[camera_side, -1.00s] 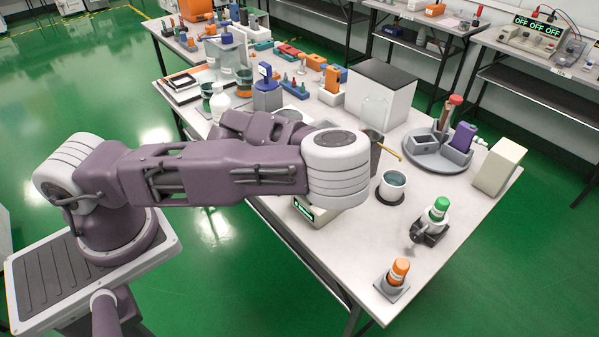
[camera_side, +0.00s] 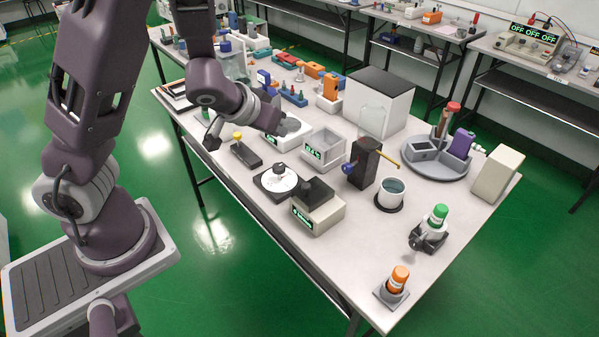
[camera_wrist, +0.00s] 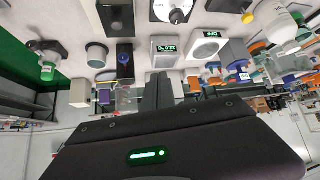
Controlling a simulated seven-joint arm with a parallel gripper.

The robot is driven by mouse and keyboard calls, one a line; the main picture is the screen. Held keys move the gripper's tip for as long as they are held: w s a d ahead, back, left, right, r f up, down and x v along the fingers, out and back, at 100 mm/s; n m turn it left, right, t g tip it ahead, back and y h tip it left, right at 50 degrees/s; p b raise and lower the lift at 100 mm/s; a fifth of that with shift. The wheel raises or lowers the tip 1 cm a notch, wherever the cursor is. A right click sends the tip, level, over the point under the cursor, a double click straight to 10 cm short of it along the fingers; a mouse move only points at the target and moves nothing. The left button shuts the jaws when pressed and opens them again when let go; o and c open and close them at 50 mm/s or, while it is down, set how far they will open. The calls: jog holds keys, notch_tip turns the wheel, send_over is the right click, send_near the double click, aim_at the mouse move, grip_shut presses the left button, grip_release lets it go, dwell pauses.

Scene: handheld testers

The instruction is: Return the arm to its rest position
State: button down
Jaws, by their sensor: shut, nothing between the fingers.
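My gripper (camera_wrist: 158,92) is shut and empty. In the wrist view its two dark fingers stand together above the dark gripper body with its green light. In the side view my arm is raised and folded at the left, and the gripper (camera_side: 268,118) hangs above the left part of the white table (camera_side: 345,262). It looks clear of the objects below, though its fingertips are hard to make out there. The wrist view shows the table upside down.
Close to the gripper in the side view are a yellow-knobbed black block (camera_side: 244,155), a round white dial plate (camera_side: 276,180) and a clear-walled scale (camera_side: 324,148). A black dispenser (camera_side: 364,165), cup (camera_side: 391,190), green-capped bottle (camera_side: 438,215) and orange-capped bottle (camera_side: 398,278) stand to the right.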

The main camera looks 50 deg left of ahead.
jog(key=s+d+r+m+g+h, duration=0.1)
jog(key=s+d+r, duration=0.3)
jog(key=s+r, duration=0.3)
jog(key=s+d+r+m+g+h, duration=0.1)
jog(key=s+d+r, duration=0.4)
jog(key=s, duration=0.9)
notch_tip(320, 180, up, 3)
jog(key=shift+s+d+f+m+g, duration=0.15)
jog(key=shift+s+d+m+g, duration=0.15)
jog(key=shift+m, duration=0.5)
